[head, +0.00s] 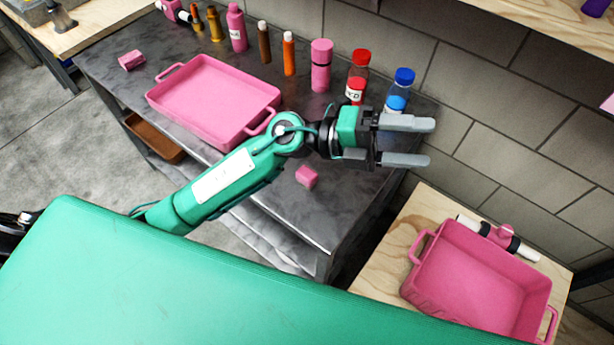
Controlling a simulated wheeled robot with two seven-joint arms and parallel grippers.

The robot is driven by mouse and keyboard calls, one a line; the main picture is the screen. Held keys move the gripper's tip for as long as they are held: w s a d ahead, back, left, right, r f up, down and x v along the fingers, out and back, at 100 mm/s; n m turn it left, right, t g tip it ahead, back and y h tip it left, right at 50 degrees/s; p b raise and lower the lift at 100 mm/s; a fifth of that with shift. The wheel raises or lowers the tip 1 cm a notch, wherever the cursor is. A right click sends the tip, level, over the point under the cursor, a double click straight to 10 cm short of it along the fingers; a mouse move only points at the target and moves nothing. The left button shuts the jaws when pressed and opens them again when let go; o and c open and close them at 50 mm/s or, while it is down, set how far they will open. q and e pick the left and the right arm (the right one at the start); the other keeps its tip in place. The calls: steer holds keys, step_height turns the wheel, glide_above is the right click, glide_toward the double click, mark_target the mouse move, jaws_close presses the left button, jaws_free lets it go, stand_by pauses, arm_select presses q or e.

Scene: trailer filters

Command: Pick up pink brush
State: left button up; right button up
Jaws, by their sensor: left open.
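I cannot clearly make out a pink brush. Small pink things in view are a pink block (307,176) near the table's front edge and a pink box-like piece (132,60) at the far left of the table. My left gripper (431,142) is open and empty, with its grey fingers pointing right, past the right end of the dark table (350,205). In the picture the pink block is below and left of the gripper, apart from it. My right gripper is not in view.
A pink tray (215,62) lies on the table. Behind it stand a pink bottle (237,30), a pink cylinder (321,66), a red-capped bottle (358,75) and a blue-capped bottle (399,90). Another pink tray (415,250) and a white-and-pink pipe piece (470,225) are on a wooden surface at right.

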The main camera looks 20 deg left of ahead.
arm_select(q)
step_height(320, 180, down, 6)
steer(key=s+m+g+y, duration=0.1)
steer(key=m+g+y, duration=0.3)
steer(key=y, duration=0.1)
steer(key=t+y+p, duration=0.2)
steer(key=t+y, duration=0.1)
steer(key=y, duration=1.3)
glide_above(305, 175)
steer(key=f, duration=1.7)
steer(key=shift+w+d, duration=0.1)
steer(key=shift+d, duration=0.15)
steer(key=f, duration=0.1)
steer(key=f+p, duration=0.1)
steer(key=f, duration=0.2)
steer(key=shift+a+f, duration=0.2)
steer(key=shift+a, duration=0.05)
steer(key=shift+f+p, duration=0.3)
steer(key=shift+f, duration=0.35)
steer(key=c, duration=0.9)
steer(key=shift+c, duration=0.9)
steer(key=shift+r, duration=0.1)
